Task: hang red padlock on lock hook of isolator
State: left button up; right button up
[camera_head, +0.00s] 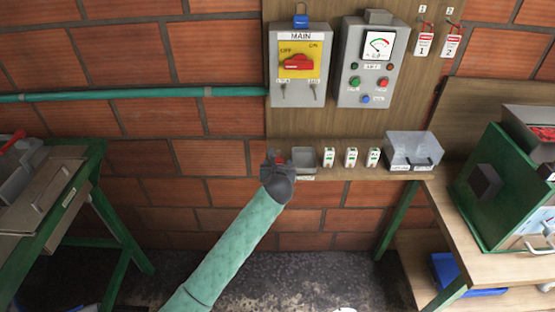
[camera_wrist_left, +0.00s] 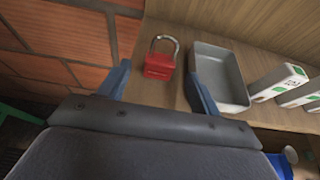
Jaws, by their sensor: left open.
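The red padlock (camera_wrist_left: 158,66) stands on the wooden shelf in the left wrist view, its metal shackle upward. In the head view a little red of the padlock (camera_head: 280,160) shows at my left gripper (camera_head: 273,157), which hides the rest. My left gripper (camera_wrist_left: 160,88) is open, with its blue fingers on either side of the padlock and a gap to each; I cannot tell whether it is far enough forward to surround it. The isolator (camera_head: 299,64) is the grey MAIN box with a red handle on yellow, above the shelf. I cannot make out its lock hook clearly.
A grey tray (camera_wrist_left: 220,78) sits close right of the padlock. White-and-green blocks (camera_head: 351,157) and a clear box (camera_head: 412,148) stand further right. A control box (camera_head: 372,62) hangs beside the isolator. A teal pipe (camera_head: 130,96) runs along the brick wall.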

aim_at(277, 161)
pick_arm(q)
jog(key=shift+w, duration=0.4)
jog(key=p+x, duration=0.1)
jog(key=x, duration=0.2)
jog(key=shift+w+f+p, duration=0.1)
jog(key=shift+f+p, duration=0.05)
jog(key=shift+p, duration=0.25)
jog(key=shift+w+f, duration=0.35)
jog(key=shift+w, duration=0.2)
pick_arm(e)
jog(key=shift+s+d+r, duration=0.1)
jog(key=shift+s+r, duration=0.3)
jog(key=shift+s, duration=0.2)
jog(key=shift+s+d+r, duration=0.1)
jog(key=shift+s+r, duration=0.25)
jog(key=shift+s, duration=0.2)
pick_arm(q)
jog(key=shift+c, duration=0.4)
jog(key=c, duration=1)
pick_arm(e)
jog(key=shift+a, duration=0.1)
